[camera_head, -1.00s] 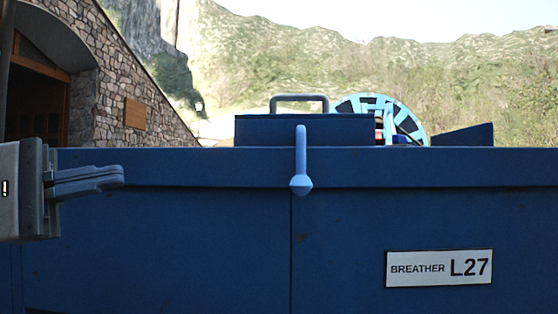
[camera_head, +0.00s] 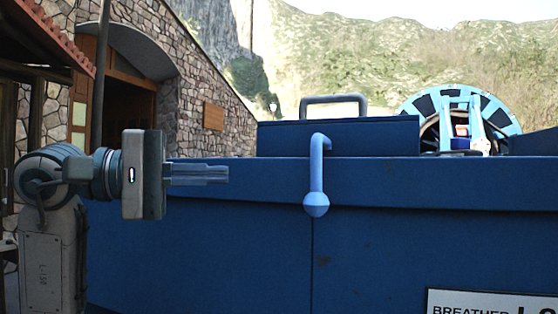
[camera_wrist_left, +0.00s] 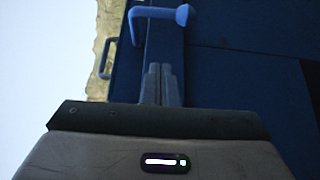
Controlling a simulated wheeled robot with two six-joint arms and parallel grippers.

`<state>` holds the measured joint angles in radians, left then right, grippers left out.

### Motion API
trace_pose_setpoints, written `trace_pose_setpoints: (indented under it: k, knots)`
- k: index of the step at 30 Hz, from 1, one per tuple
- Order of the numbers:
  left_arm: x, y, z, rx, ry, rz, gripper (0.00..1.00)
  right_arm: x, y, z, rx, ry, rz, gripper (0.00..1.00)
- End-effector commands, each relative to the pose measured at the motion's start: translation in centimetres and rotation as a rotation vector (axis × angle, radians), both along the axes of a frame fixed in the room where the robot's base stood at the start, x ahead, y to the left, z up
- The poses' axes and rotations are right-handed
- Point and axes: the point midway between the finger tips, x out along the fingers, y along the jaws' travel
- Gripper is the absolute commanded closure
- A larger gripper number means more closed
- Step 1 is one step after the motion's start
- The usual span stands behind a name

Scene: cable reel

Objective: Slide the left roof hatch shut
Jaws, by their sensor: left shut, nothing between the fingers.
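A raised blue box-like lid (camera_head: 340,138) with a grey bar handle (camera_head: 335,99) sits on top of the big blue housing (camera_head: 220,240). I take this lid for the left roof hatch; how far it stands open cannot be told. A light blue hooked rod with a ball end (camera_head: 316,175) hangs over the housing's front edge, before the lid. My left gripper (camera_head: 226,174) is shut and empty, left of the rod and apart from it, near the top edge.
A white sign (camera_head: 490,303) is on the housing's front, cut off below. A blue reel (camera_head: 415,108) stands behind, and a dark blue raised panel (camera_head: 535,142) is at the right. A stone building (camera_head: 190,100) is at the left. The air above the housing is clear.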

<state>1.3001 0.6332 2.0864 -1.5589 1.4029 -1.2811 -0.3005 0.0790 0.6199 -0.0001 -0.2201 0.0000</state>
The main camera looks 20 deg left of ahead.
Motion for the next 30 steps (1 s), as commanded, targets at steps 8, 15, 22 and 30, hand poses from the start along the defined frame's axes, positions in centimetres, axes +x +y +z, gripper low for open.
trace_pose_setpoints:
  k: [8,15,22,30]
  knots:
    - [2.2,-3.9,0.5,-0.003,0.001,-0.006,1.00,0.1,-0.1,3.2,-0.001,-0.001,0.001,0.24]
    - [2.6,-7.0,0.6,-0.001,-0.001,-0.006,1.00,0.1,0.0,5.7,0.000,-0.001,0.000,0.24]
    - [2.2,-8.7,0.2,-0.001,-0.001,-0.003,1.00,0.0,0.3,6.7,0.003,-0.001,-0.001,0.24]
    - [2.2,-9.0,0.1,-0.002,-0.001,0.000,1.00,0.0,0.0,6.8,0.000,-0.001,0.000,0.24]
